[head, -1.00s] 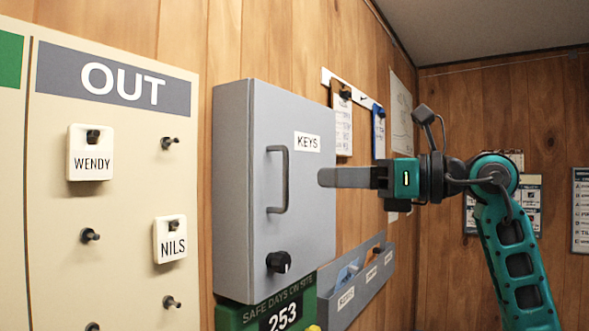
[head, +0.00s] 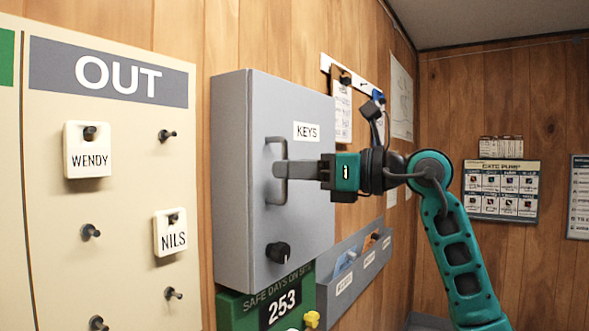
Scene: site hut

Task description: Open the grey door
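The grey door (head: 307,215) is the front of a grey wall cabinet labelled KEYS, and it looks closed. It has a grey vertical bar handle (head: 270,197) on its left side and a black knob (head: 278,252) below that. My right gripper (head: 281,170) comes in from the right, with its fingertips at the handle's upper half. I see the fingers edge-on as one grey bar, so I cannot tell whether they are open or shut around the handle. My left gripper is not in view.
A cream OUT board (head: 110,220) with pegs and name tags stands left of the cabinet. A green SAFE DAYS sign (head: 240,312) is below it. A grey wall tray (head: 345,285) and hanging clipboards (head: 341,110) are to the right.

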